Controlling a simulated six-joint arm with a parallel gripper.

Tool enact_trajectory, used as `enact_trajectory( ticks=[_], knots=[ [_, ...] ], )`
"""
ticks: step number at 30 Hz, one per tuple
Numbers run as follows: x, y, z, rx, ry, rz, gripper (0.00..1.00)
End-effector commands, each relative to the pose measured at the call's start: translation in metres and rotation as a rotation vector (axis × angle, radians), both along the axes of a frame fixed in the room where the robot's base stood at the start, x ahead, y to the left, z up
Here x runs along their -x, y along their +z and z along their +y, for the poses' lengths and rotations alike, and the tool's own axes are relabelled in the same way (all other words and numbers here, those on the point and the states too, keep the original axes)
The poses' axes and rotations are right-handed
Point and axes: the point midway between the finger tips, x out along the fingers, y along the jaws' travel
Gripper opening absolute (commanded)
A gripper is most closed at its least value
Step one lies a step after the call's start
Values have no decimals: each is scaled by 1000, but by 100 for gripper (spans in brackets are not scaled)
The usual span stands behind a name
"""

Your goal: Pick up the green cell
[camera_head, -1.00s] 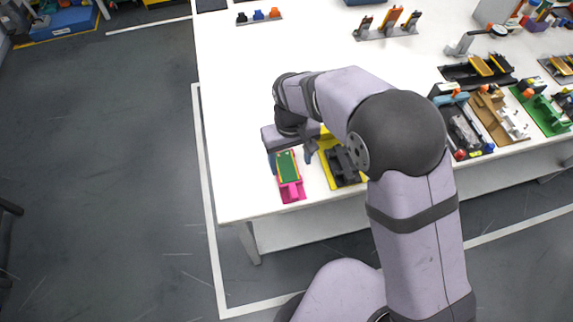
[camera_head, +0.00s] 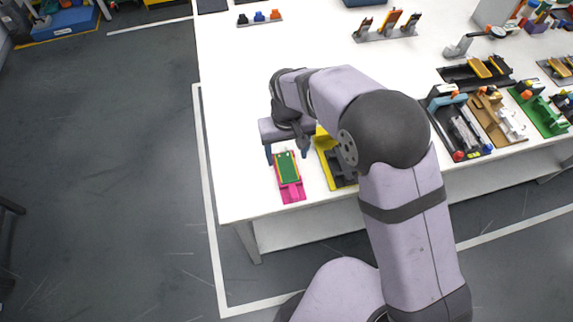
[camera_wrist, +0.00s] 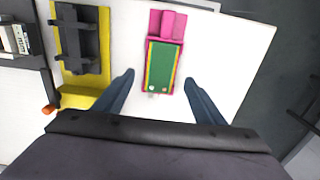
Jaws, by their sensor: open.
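The green cell (camera_head: 288,167) lies flat in a magenta holder (camera_head: 292,195) near the table's front left corner. In the wrist view the green cell (camera_wrist: 160,66) has yellow and red side edges, and the magenta holder (camera_wrist: 166,22) extends past its far end. My gripper (camera_head: 287,154) is open and empty, at the cell's back end in the head view. In the wrist view my gripper's fingers (camera_wrist: 158,77) stand apart on either side of the cell's near end, with a gap on both sides. I cannot tell the height of the fingertips above the cell.
A yellow base with a dark fixture (camera_head: 337,165) stands close to the right of the holder; it also shows in the wrist view (camera_wrist: 78,45). More fixtures (camera_head: 465,130) stand farther right.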

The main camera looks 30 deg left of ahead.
Motion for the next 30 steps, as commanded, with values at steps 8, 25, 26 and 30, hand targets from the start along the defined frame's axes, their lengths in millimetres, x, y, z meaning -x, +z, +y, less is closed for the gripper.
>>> enact_trajectory(
  ticks=[8,25,26,30],
  knots=[
    [3,-32,-1,4,0,2,64],
    [2,-42,0,0,0,0,22],
    [2,-42,0,0,0,0,22],
    [2,-42,0,-1,0,-1,22]
  ],
)
